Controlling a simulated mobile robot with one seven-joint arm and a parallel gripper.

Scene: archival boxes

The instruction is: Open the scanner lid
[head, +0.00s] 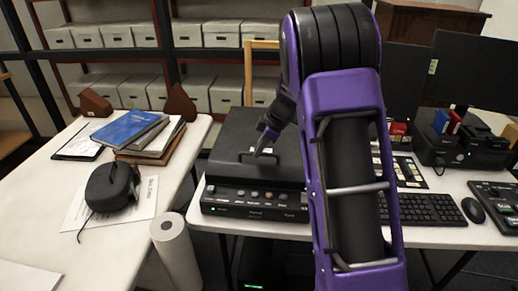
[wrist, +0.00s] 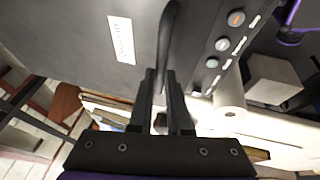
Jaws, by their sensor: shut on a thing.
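The scanner is a black box on the right table with a front panel (head: 253,205) of several round buttons. Its lid (head: 230,140) looks down and flat in the head view. A dark bar handle stands near the lid's front edge; in the wrist view the handle (wrist: 169,35) runs up from between my fingers. My gripper (head: 264,148) is at the lid's front middle, and its fingers (wrist: 163,85) are shut on the handle. The wrist view also shows a white label (wrist: 121,40) on the lid. My purple arm hides the scanner's right side.
A keyboard (head: 428,209), mouse (head: 473,210) and monitors (head: 476,75) stand to the right. The left table (head: 60,225) holds books (head: 125,128) and a black device (head: 111,187). A white paper roll (head: 176,255) stands between the tables. Shelves of boxes line the back.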

